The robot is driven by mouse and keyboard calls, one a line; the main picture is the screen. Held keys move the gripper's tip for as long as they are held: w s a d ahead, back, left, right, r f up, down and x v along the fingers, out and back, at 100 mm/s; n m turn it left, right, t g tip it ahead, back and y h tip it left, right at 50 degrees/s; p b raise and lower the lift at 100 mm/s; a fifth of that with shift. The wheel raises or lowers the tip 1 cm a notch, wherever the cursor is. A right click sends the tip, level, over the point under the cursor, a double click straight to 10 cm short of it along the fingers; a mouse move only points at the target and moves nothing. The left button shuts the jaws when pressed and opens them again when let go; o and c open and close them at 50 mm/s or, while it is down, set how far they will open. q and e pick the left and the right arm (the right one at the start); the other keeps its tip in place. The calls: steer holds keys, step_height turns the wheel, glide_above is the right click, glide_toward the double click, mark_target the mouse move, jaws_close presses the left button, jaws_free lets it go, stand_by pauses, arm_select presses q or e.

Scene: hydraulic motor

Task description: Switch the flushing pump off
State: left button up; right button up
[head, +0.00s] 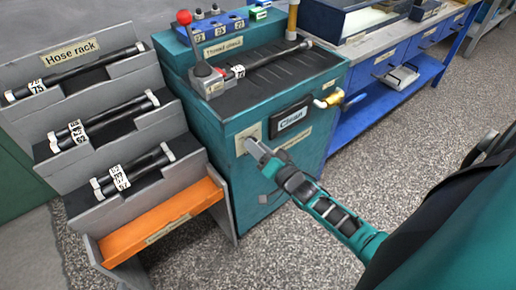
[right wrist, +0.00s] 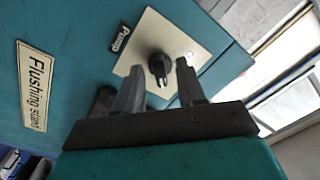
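The pump switch is a black rotary knob (right wrist: 160,66) on a cream plate (right wrist: 190,45) in the right wrist view, with a "Pump" label (right wrist: 120,38) beside it. In the head view the plate (head: 244,135) is on the front of the teal flushing station (head: 225,125); the knob is hidden there. My right gripper (head: 252,146) is at the plate. In the right wrist view its fingers are apart, one on each side of the knob, with gaps visible; I cannot tell whether the tips reach it. My left gripper is not in view.
A "Clean" sign (head: 291,119) and a brass tap (head: 328,99) are right of the plate. A red-knobbed lever (head: 184,18) and a hose (head: 265,60) are on top. A hose rack (head: 50,80) stands at left, a blue workbench (head: 400,65) at back right. The floor in front is clear.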

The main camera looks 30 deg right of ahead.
steer(key=shift+c, duration=0.2)
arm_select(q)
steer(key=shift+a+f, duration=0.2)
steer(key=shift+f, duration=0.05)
arm_select(e)
jaws_close()
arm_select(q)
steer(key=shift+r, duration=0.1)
arm_select(e)
steer(key=shift+n, duration=0.3)
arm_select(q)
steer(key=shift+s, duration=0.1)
arm_select(e)
steer(key=shift+d+n, duration=0.1)
steer(key=shift+n, duration=8.5)
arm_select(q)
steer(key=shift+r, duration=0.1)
arm_select(e)
steer(key=shift+o, duration=0.2)
jaws_free()
